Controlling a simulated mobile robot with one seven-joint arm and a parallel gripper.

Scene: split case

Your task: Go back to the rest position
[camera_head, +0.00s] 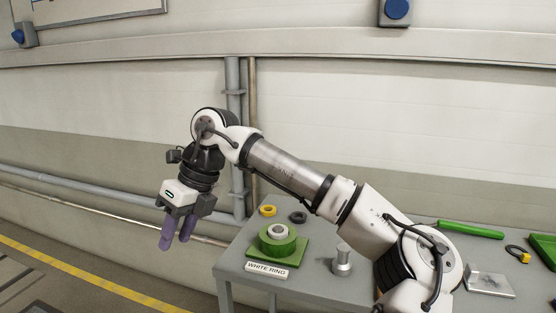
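My gripper (174,243) hangs at the left of the view, in the air beyond the left edge of the grey table (232,262). Its purple fingers point down and stand apart with nothing visible between them. My arm is stretched across the view from the lower right to the upper left, above the table. A green round holder (277,254) on a green square plate stands on the table to the right of my gripper. A whitish ring (278,232) sits at its top centre. A sign reading "WHITE RING" (267,270) is at the front of the plate.
Behind the holder lie a yellow ring (268,211) and a dark ring (298,217). A grey metal piece (342,261) stands near my arm. At the right are a green bar (470,229), a yellow-and-black item (517,254) and a metal plate (489,283). Pipes run along the wall.

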